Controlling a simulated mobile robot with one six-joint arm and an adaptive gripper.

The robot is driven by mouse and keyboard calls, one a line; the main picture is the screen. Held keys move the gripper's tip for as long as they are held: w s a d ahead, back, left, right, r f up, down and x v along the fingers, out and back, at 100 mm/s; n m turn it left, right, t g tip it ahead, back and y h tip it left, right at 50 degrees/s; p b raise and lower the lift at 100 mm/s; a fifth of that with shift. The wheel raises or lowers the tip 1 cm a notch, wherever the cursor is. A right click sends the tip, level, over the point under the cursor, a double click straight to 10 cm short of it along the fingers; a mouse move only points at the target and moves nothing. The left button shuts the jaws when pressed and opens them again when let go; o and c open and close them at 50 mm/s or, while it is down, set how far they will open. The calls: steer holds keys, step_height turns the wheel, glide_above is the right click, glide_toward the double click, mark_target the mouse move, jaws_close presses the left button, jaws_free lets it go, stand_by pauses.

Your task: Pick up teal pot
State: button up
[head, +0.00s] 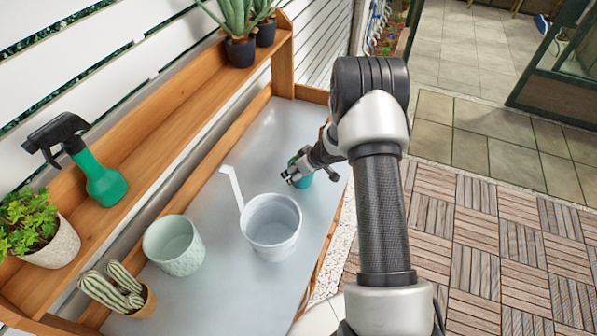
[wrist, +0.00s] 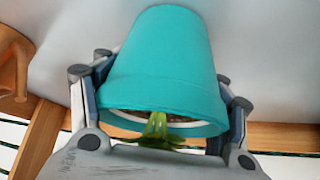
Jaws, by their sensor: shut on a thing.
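The teal pot (wrist: 165,62) fills the middle of the wrist view, its rim toward my gripper's palm. Dark soil and a green plant stem show at its mouth. My gripper (wrist: 162,108) has one finger on each side of the pot and is shut on it. In the head view, my gripper (head: 298,176) is over the right part of the grey bench top, and only a little of the teal pot (head: 304,182) shows behind the fingers. I cannot tell whether its base touches the bench.
A white scoop-like container (head: 271,226) with a long handle and a pale green pot (head: 174,246) stand on the bench (head: 225,200). A cactus pot (head: 138,301) is at the front left. A spray bottle (head: 100,180) stands on the wooden shelf. The bench's far part is clear.

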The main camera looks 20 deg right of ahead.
step_height(320, 180, up, 20)
steer(key=p, duration=1)
steer(key=shift+p, duration=0.3)
steer(key=shift+s+f, duration=0.1)
steer(key=shift+f, duration=0.05)
